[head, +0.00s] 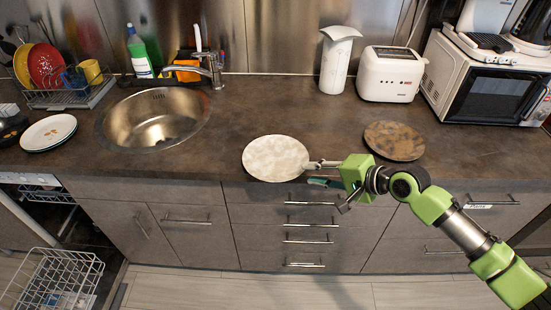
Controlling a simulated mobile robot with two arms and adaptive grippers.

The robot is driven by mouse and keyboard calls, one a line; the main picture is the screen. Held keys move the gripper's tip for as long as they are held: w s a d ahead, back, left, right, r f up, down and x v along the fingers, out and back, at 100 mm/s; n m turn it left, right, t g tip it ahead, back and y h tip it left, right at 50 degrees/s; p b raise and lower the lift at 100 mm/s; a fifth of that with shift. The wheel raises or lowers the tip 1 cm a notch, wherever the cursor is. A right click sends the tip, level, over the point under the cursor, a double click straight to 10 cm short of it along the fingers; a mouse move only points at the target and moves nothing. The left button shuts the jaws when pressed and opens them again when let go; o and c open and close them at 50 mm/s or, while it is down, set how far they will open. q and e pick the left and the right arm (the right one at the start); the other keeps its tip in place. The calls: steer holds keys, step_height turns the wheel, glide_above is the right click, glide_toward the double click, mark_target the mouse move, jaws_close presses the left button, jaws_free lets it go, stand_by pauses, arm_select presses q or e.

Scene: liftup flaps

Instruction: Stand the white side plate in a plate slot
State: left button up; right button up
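A round, mottled off-white plate (276,158) lies flat or nearly flat at the counter's front edge, centre. I cannot tell if it rests there or is held just above. My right gripper (322,166) is at the plate's right rim, with a pale finger reaching the rim. Its grip on the plate is too small to make out. A dish rack (72,97) with a red plate (45,65), a yellow plate and mugs stands at the back left. My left gripper is not in view.
A sink (155,118) lies between the rack and the plate. A brown mottled plate (394,141) lies to the right. An open dishwasher with a wire basket (62,280) is at lower left.

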mark_target(299, 173)
steer(key=shift+p+x, duration=0.55)
steer(key=shift+x, duration=2.15)
steer(key=shift+s+f, duration=0.15)
steer(key=shift+s, duration=0.05)
jaws_close()
